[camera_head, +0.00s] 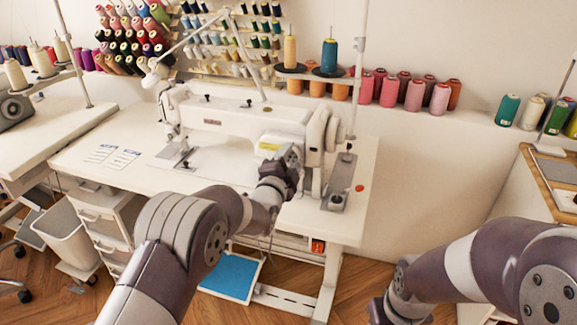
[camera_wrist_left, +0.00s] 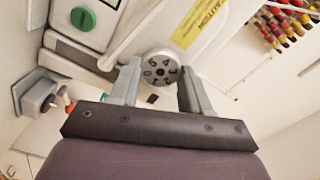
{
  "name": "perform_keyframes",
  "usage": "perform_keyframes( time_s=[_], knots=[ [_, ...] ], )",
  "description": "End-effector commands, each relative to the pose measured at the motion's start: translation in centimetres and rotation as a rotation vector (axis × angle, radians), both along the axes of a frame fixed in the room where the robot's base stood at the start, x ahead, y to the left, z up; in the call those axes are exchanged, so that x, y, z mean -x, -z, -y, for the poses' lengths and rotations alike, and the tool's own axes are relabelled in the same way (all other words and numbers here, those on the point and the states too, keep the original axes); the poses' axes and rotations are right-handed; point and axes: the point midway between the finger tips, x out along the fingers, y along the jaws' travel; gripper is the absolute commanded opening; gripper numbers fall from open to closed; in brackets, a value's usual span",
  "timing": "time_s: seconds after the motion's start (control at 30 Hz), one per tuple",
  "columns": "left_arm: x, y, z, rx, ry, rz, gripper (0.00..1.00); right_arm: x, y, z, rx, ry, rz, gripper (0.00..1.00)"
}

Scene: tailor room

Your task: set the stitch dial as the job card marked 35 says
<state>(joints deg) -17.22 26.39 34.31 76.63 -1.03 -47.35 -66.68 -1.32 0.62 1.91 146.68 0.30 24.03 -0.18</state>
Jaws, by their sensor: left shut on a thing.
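The white sewing machine (camera_head: 235,125) stands on the white table. Its grey stitch dial (camera_wrist_left: 160,68) has dark markings around its face and shows in the left wrist view. My left gripper (camera_wrist_left: 157,82) is shut on the dial, one finger on each side. In the head view my left gripper (camera_head: 292,160) is at the machine's right end and hides the dial. Two job cards, one on the left (camera_head: 99,153) and one on the right (camera_head: 124,158), lie flat on the table; their print is too small to read. My right gripper (camera_head: 385,312) is low at the bottom edge, its fingers not clear.
A green round button (camera_wrist_left: 83,18) and a yellow caution label (camera_wrist_left: 200,22) are near the dial. Two thread cones stand above the machine, one tan (camera_head: 290,50) and one teal (camera_head: 329,55). A blue pad (camera_head: 230,277) lies below the table. Bare table surrounds the cards.

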Motion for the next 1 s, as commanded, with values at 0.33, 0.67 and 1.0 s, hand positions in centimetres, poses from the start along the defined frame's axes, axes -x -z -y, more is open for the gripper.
perform_keyframes(
  time_s=[0.33,0.67,1.0],
  knots=[
    [0.0,0.3,0.0,-0.298,0.001,0.098,0.17,0.0,2.0,0.0,0.000,0.000,0.000,0.43],
    [0.0,0.3,0.1,-0.514,0.001,0.167,0.17,0.0,3.0,0.0,0.000,0.000,0.000,0.43],
    [0.0,0.2,0.1,-0.614,0.002,0.198,0.17,0.0,3.4,0.0,0.000,0.000,0.000,0.43]
  ],
)
